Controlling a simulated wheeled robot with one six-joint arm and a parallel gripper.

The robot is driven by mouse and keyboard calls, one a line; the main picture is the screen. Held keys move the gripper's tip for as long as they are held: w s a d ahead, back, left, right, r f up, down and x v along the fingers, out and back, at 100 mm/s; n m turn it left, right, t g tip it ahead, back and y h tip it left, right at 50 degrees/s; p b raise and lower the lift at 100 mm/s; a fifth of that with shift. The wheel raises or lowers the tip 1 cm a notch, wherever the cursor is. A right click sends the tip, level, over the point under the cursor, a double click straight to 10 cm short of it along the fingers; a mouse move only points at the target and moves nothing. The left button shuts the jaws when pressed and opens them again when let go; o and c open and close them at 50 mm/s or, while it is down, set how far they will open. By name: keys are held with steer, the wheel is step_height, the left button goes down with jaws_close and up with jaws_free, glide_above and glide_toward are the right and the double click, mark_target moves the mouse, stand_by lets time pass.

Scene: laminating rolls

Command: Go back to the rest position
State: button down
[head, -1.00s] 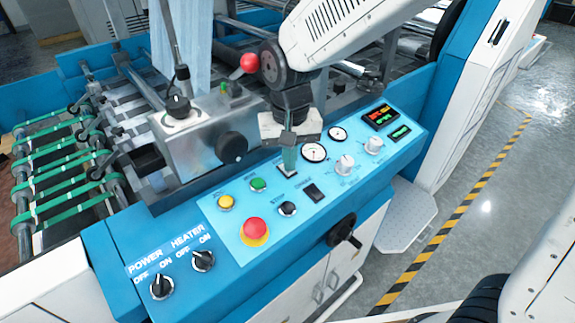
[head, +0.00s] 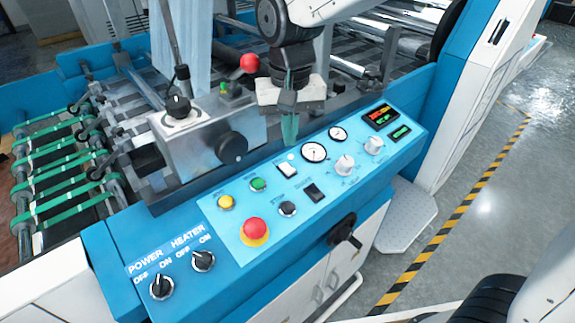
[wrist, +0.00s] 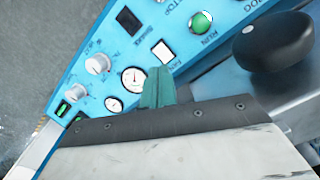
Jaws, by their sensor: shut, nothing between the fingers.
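My gripper (head: 289,128) is shut and empty, with its green fingertips pointing down above the back edge of the light-blue control panel (head: 225,222). In the head view it hangs just behind a white rocker switch (head: 287,169) and left of a round gauge (head: 314,152), apart from both. In the wrist view the shut green fingers (wrist: 158,88) show in front of the panel, near the white switch (wrist: 163,52) and the gauge (wrist: 134,80).
A grey metal box with a black knob (head: 232,148) stands left of my gripper, with a red ball lever (head: 250,63) behind it. Rollers and a metal frame lie behind the panel. A red emergency button (head: 255,229) and two dark rotary switches are at the front left.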

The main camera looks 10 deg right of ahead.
stand_by(0.5)
steer(key=shift+s+d+f+n, duration=0.15)
steer(key=shift+s+n, duration=0.15)
steer(key=s+d+r, duration=0.2)
steer(key=s+d, duration=0.7)
steer(key=d, duration=0.1)
steer(key=s+d+r+m+t, duration=0.1)
steer(key=s+d+r, duration=0.1)
steer(key=s+d, duration=0.8)
steer(key=shift+d, duration=0.3)
